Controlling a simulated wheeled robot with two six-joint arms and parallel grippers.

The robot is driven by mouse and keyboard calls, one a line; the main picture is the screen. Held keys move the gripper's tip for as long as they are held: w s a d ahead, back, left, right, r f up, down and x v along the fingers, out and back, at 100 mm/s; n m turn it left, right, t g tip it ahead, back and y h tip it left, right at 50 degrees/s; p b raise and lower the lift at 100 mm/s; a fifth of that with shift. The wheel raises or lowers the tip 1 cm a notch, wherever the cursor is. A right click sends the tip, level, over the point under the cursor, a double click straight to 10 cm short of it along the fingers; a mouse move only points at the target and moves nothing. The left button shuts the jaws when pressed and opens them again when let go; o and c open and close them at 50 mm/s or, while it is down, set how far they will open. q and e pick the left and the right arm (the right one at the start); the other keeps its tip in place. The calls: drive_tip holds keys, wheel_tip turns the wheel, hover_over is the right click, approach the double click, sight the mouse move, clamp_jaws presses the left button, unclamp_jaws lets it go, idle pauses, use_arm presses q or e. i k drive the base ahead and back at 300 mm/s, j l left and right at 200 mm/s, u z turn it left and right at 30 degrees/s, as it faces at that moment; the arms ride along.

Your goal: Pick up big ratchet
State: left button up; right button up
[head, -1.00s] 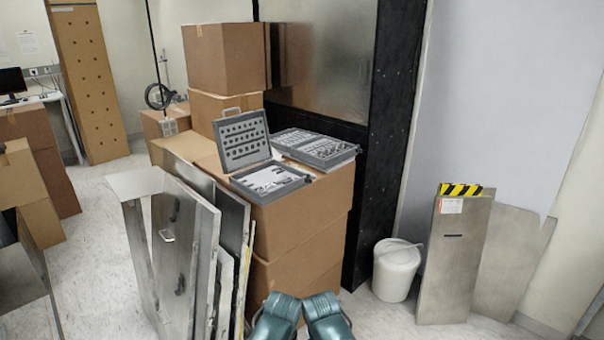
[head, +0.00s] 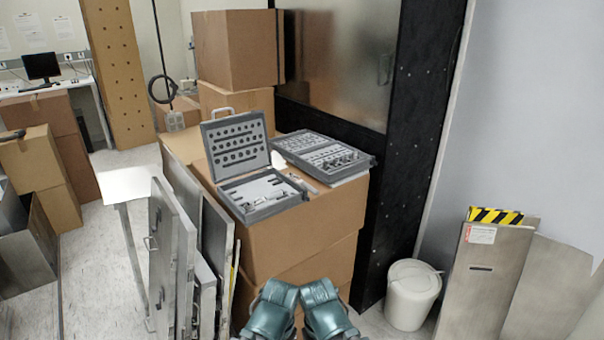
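An open grey tool case (head: 262,190) lies on top of a stack of cardboard boxes, its lid standing up at the back. Its lower tray holds several small metal tools; I cannot make out which one is the big ratchet. A second grey case (head: 323,153) with rows of sockets lies open behind it to the right. Two teal parts of my arms show at the bottom centre, in front of the boxes. Neither gripper's fingers can be seen.
Metal panels (head: 172,255) lean upright at the left of the box stack (head: 300,235). A white bin (head: 411,294) and a metal sheet with a striped label (head: 484,280) stand at the right. Bare floor (head: 100,260) shows at the left.

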sight(311, 189)
drive_tip(key=i+l+u, duration=0.2)
drive_tip(key=i+l, duration=0.2)
drive_tip(key=l, duration=0.2)
drive_tip(key=i+l+u, duration=0.1)
drive_tip(key=l, duration=0.25)
drive_tip(key=i+l+u, duration=0.1)
drive_tip(key=i+l, duration=0.35)
drive_tip(key=l, duration=0.25)
drive_tip(key=i+l+u, duration=0.15)
drive_tip(key=l, duration=0.2)
